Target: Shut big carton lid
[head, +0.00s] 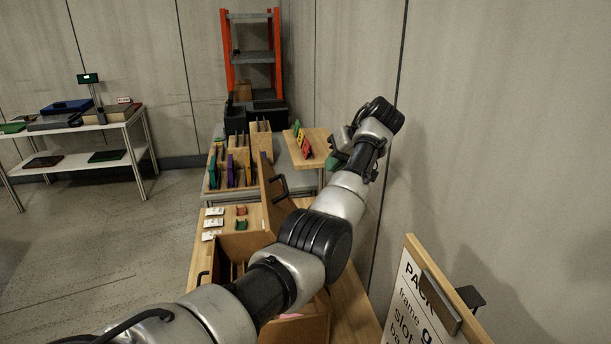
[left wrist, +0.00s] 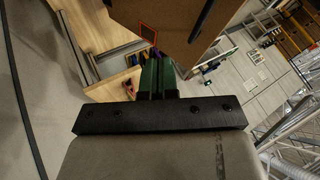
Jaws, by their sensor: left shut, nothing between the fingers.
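The big brown carton (head: 238,243) stands on the wooden bench, partly hidden behind my left arm. A brown panel with a black handle, seemingly its lid (head: 272,208), stands raised at its far side, so the carton looks open. My left gripper (head: 333,161) is beyond and to the right of the lid, near the wall, shut and empty. In the left wrist view, the shut green fingers (left wrist: 157,75) point towards a large brown panel (left wrist: 175,25), probably the lid. I cannot tell whether they touch it. My right gripper is not in view.
Wooden racks with coloured panels (head: 231,168) and a small wooden shelf (head: 310,147) stand behind the carton. A sign board (head: 425,298) stands front right. The wall is close on the right; the left floor is clear.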

